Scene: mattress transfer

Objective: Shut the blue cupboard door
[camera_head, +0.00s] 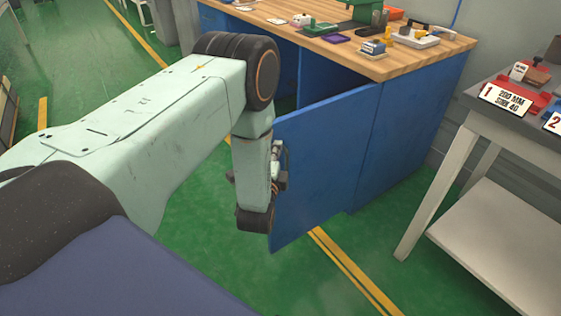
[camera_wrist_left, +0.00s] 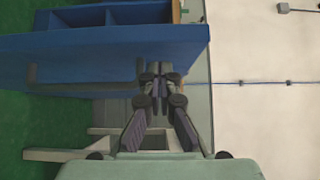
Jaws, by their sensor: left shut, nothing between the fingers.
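The blue cupboard door (camera_head: 325,160) stands swung open from the blue cupboard (camera_head: 405,140) under the wooden worktop. A dark gap shows between the door and the cupboard's interior. My left gripper (camera_head: 280,165) is at the door's free edge, partly hidden behind my own wrist. In the left wrist view the gripper's fingers (camera_wrist_left: 158,75) are shut with nothing between them, and their tips overlap the door (camera_wrist_left: 95,58) in the picture. I cannot tell whether they touch it. A dark bar runs along the door's lower side there. My right gripper is not in view.
The wooden worktop (camera_head: 290,35) carries several small tools and parts. A grey table (camera_head: 490,115) with numbered signs and a low shelf stands at the right. Green floor (camera_head: 225,250) with yellow lines lies clear in front of the door.

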